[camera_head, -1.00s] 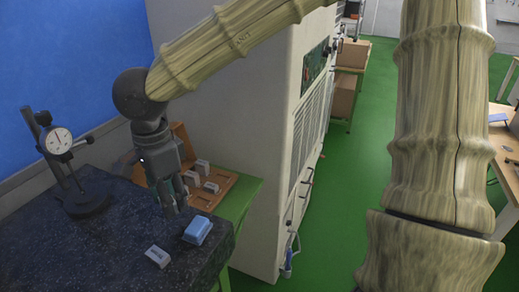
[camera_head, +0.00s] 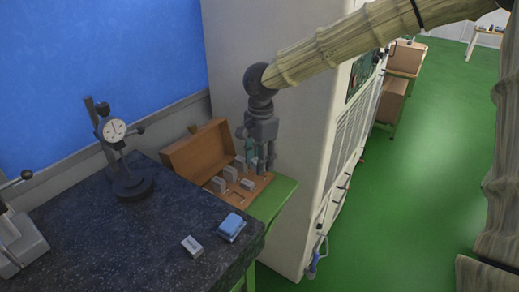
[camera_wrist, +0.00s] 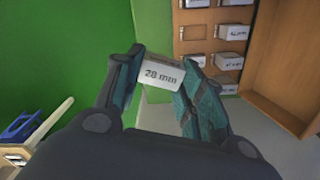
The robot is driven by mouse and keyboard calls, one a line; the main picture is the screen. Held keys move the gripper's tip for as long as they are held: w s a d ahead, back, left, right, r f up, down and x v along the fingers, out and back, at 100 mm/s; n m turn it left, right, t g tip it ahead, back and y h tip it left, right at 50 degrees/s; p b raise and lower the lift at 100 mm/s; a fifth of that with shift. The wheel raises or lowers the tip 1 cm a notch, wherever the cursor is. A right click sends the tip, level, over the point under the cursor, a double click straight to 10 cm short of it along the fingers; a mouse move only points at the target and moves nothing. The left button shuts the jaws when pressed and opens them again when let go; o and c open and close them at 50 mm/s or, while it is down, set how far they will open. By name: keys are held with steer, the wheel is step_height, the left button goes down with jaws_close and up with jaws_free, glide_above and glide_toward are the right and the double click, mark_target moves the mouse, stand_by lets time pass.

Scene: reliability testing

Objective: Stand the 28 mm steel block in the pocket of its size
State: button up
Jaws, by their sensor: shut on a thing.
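My gripper (camera_head: 262,168) is over the right part of the open wooden case in the head view. In the wrist view, my gripper (camera_wrist: 160,90) has its two teal fingers shut on a pale steel block (camera_wrist: 162,74) marked "28 mm". The block is between the fingertips with its label toward the camera; I cannot make it out clearly in the head view. The wooden case (camera_head: 267,180) holds several grey blocks standing in its pockets. In the wrist view, the case (camera_wrist: 190,18) lies beyond the fingers, apart from the held block. Which pocket fits it is not readable.
A dark granite plate (camera_head: 110,240) carries a dial gauge stand (camera_head: 130,185), a small labelled block (camera_head: 192,245) and a blue-topped block (camera_head: 231,226). The case's raised lid (camera_head: 195,155) stands behind the pockets. A tall pale cabinet (camera_head: 310,120) rises close to the right of my gripper.

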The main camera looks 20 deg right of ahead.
steer(key=shift+w+d+f+n+b, duration=0.25)
steer(key=shift+w+d+f+n, duration=0.45)
steer(key=shift+w+f, duration=1.55)
steer(key=shift+w+d+f+n+b, duration=0.25)
steer(key=shift+w+d+f+n, duration=0.4)
steer(key=shift+w+f, duration=1.6)
steer(key=shift+w+d+f+n+b, duration=0.25)
steer(key=shift+w+d+f+n, duration=0.4)
steer(key=shift+w+f, duration=1.6)
steer(key=shift+s+a+f, duration=0.1)
steer(key=shift+s+f, duration=0.1)
steer(key=shift+f, duration=0.6)
steer(key=o, duration=1.3)
steer(key=shift+c, duration=0.2)
step_height(320, 180, up, 12)
